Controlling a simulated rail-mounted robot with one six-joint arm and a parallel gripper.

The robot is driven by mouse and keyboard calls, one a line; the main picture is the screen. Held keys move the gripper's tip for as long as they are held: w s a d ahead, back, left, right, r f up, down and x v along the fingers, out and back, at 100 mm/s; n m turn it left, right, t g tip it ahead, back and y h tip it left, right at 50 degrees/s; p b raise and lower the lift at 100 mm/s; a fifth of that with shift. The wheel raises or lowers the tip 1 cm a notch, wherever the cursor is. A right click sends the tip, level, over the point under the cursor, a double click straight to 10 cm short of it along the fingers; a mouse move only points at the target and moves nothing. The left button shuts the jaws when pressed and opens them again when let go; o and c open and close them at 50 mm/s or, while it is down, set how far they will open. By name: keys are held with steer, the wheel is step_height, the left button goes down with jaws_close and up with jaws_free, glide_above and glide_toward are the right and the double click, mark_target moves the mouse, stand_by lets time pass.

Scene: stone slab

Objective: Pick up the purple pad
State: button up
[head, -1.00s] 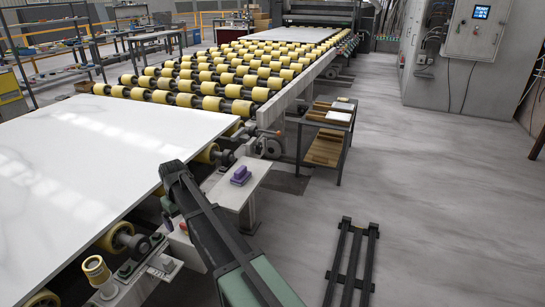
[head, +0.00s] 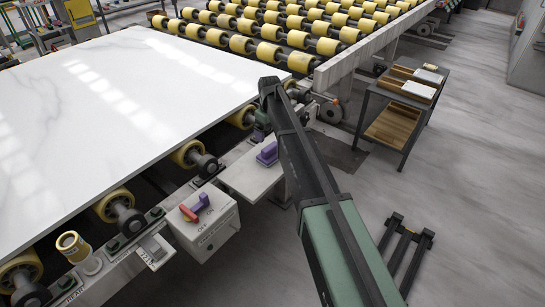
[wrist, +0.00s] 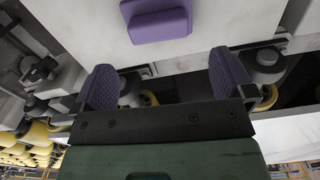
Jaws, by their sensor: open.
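The purple pad (head: 267,153) lies on a small white ledge (head: 248,178) beside the roller frame. It is a small block with a raised grip part. In the wrist view the purple pad (wrist: 158,20) shows at the top centre, beyond my fingertips. My gripper (wrist: 165,80) is open, with two purple ribbed fingers wide apart and nothing between them. The pad is apart from both fingers. In the head view my arm passes just right of the pad, and my gripper is mostly hidden behind the arm's far end.
A large white slab (head: 130,95) lies on yellow rollers to the left. A switch box (head: 208,232) with a red and purple knob stands on the near side of the ledge. A cart (head: 405,105) with wooden trays stands at the right. The floor between is mostly clear.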

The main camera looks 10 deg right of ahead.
mark_target(270, 146)
step_height(270, 146, down, 9)
steer(key=b, duration=0.7)
steer(key=shift+w, duration=0.15)
steer(key=shift+r, duration=0.2)
steer(key=c, duration=0.8)
step_height(270, 146, up, 20)
steer(key=p, duration=2)
